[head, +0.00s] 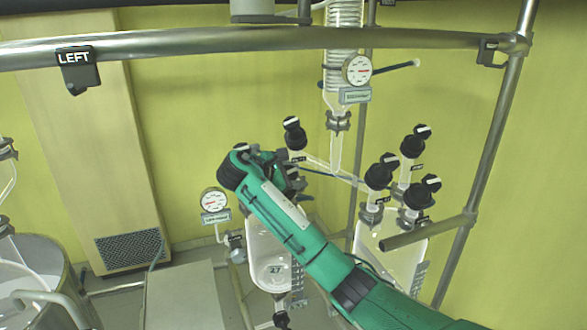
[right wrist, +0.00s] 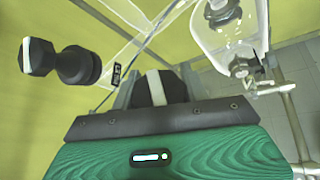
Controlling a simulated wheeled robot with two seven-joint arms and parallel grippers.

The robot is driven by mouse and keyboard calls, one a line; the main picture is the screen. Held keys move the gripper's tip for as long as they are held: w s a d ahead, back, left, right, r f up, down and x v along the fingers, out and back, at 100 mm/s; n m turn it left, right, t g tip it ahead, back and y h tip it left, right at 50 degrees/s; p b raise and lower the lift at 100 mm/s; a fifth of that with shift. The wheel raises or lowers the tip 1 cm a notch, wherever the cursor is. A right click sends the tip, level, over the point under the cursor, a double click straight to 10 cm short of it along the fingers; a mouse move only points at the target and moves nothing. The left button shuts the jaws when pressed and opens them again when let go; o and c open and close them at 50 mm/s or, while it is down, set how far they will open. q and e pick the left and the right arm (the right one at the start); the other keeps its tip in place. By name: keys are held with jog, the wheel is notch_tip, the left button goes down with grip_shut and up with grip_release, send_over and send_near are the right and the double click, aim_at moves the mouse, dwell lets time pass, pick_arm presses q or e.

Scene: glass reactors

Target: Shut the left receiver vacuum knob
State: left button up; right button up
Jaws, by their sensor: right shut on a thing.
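My right gripper (head: 284,168) reaches in from the lower right in the head view, among the glass valves above the receiver flask marked 27 (head: 270,262). In the right wrist view the gripper (right wrist: 158,92) is shut on a black knob with a white stripe (right wrist: 156,86), one finger on each side. The stripe runs roughly upright in that view. In the head view my gripper mostly hides this knob. The flask also shows in the right wrist view (right wrist: 226,35). My left gripper is not in view.
Another black knob (head: 294,134) stands just above my gripper. Several similar knobs (head: 380,172) are to the right. A round gauge (head: 214,202) is at the left and another gauge (head: 357,70) is higher up. A metal rail (head: 200,42) crosses the top, with a LEFT sign (head: 76,60).

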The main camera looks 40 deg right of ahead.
jog(key=shift+s+a+m+g+y, duration=0.1)
jog(key=shift+m+g+y, duration=0.4)
jog(key=shift+m+g, duration=0.4)
jog(key=o, duration=1)
jog(key=shift+s, duration=0.1)
jog(key=shift+a+r, duration=0.15)
jog(key=shift+a, duration=0.35)
jog(key=b+v, duration=0.4)
jog(key=v, duration=0.8)
jog(key=shift+a+r+b, duration=0.2)
jog(key=shift+r+b, duration=0.1)
